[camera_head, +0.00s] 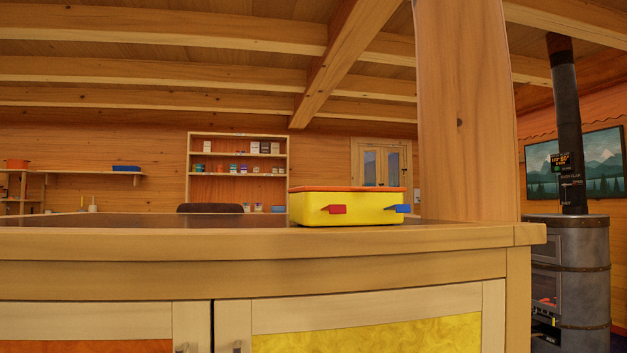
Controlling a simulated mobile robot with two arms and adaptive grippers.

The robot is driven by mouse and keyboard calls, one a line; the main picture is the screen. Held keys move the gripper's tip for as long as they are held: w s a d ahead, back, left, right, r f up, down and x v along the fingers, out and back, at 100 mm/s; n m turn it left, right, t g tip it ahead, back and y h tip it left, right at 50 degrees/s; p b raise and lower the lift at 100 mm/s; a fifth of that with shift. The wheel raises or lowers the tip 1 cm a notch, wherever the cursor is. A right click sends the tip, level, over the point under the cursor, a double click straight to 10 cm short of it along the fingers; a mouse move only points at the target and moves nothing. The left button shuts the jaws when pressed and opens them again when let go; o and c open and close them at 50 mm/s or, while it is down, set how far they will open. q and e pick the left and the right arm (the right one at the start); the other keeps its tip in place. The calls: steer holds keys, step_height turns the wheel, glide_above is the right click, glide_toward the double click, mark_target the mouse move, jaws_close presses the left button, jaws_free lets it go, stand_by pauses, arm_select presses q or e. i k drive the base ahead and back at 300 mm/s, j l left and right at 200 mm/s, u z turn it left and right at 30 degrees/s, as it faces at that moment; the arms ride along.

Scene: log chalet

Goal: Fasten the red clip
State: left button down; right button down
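A yellow box (312,211) with an orange lid (345,188) stands on the counter, right of the picture's middle. The red clip (334,209) sits on its front face, toward the left, and juts outward. A blue clip (398,209) sits on the same face at the right and also sticks out. The lid lies on top of the box. Neither of my grippers shows in the head view.
The wooden counter (150,242) runs across the view, with cabinet doors below. A thick wooden post (465,120) rises right behind the box. A dark stove (570,270) stands at the right. The counter left of the box looks clear nearby.

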mark_target(334, 209)
steer(key=k+j, duration=0.1)
steer(key=j, duration=0.35)
steer(key=k+j+z, duration=0.1)
steer(key=j, duration=0.4)
steer(key=k+j, duration=0.1)
steer(key=j, duration=0.35)
steer(key=k+j, duration=0.1)
steer(key=j, duration=0.35)
steer(key=k+j+z, duration=0.1)
steer(key=j, duration=0.4)
steer(key=k+j, duration=0.15)
steer(key=j, duration=0.3)
steer(key=i+z, duration=0.05)
